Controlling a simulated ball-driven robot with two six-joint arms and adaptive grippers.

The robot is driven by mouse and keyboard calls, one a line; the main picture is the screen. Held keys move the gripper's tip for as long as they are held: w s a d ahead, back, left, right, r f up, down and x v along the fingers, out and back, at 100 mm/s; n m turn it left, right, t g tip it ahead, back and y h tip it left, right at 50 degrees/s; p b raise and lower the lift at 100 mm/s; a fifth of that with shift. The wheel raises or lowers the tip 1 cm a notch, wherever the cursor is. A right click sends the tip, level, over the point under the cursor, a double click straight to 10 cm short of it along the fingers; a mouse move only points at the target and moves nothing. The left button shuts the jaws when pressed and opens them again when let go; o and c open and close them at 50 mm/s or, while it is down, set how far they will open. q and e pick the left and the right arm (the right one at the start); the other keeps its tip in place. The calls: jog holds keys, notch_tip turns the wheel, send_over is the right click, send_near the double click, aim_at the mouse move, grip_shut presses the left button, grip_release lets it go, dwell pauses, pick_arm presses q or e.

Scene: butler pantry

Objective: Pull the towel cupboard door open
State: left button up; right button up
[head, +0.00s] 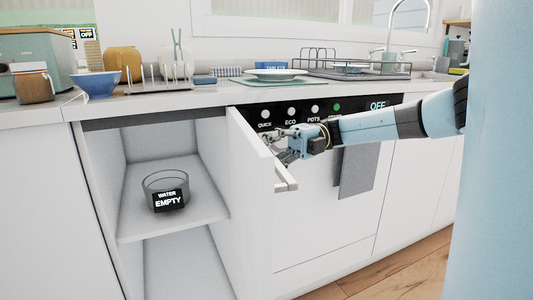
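The cupboard door (251,195) stands swung open toward me, seen at a steep angle, at the right of an open cupboard. A pale bar-like handle (286,182) projects from its outer face. My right gripper (283,146) reaches in from the right and is at the door's outer side, just above the visible part of the handle. Its fingertips are small and partly behind the door edge, so I cannot tell whether they touch or grip anything. Inside the cupboard, a shelf (150,226) bears a clear container labelled "WATER EMPTY" (167,194). My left gripper is out of view.
A dishwasher with a black control panel (350,103) and a hanging grey towel (357,172) is right of the door. The counter above holds a blue bowl (95,83), a tan pot (122,62), a dish rack (345,69) and plates (275,75). Wooden floor (400,275) is clear.

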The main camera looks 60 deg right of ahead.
jog(key=shift+o, duration=1)
jog(key=shift+f, duration=0.1)
jog(key=v, duration=0.7)
jog(key=shift+d, duration=0.2)
jog(key=shift+s, duration=0.1)
